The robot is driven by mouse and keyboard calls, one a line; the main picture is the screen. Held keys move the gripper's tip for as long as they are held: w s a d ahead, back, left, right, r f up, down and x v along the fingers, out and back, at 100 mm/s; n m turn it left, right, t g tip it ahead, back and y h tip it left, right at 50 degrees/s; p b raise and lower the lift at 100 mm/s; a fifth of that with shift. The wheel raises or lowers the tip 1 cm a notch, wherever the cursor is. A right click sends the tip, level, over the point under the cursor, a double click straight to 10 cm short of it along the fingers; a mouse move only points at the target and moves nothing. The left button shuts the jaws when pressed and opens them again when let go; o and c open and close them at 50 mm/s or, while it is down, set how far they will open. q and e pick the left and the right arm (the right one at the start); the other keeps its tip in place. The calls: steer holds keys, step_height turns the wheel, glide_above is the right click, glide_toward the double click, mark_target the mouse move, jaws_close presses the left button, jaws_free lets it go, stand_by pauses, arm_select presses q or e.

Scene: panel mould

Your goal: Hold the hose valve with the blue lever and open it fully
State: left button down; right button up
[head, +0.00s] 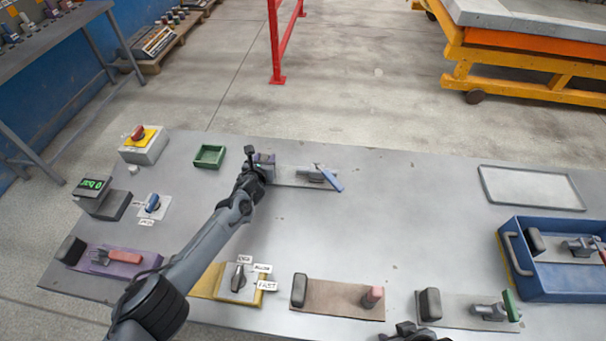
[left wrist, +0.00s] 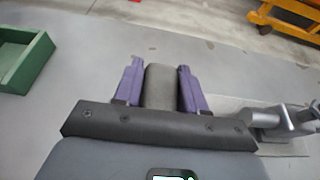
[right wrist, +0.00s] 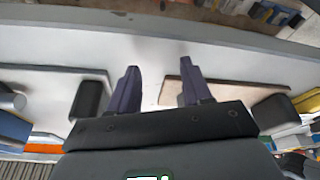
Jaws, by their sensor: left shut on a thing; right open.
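The hose valve with the blue lever (head: 331,180) lies on a light plate (head: 292,181) near the far middle of the table. Its metal body (head: 312,175) shows right of my left gripper, and the lever stands slantwise across the plate. My left gripper (head: 264,164) is shut on the dark grey grip block (left wrist: 160,88) at the plate's left end. The left wrist view shows the purple fingers (left wrist: 160,82) on both sides of the block and the valve body (left wrist: 282,122) to the right. My right gripper (right wrist: 158,88) is open and empty, low at the head view's bottom edge (head: 408,333).
A blue tray (head: 560,285) holds another valve at right. A green box (head: 209,156) stands left of my left gripper. The table's centre-right is clear.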

arm_select(q)
steer(key=c, duration=0.6)
jaws_free()
arm_select(e)
steer(key=shift+d, duration=0.1)
arm_select(q)
steer(key=shift+o, duration=0.2)
steer(key=shift+s, duration=0.1)
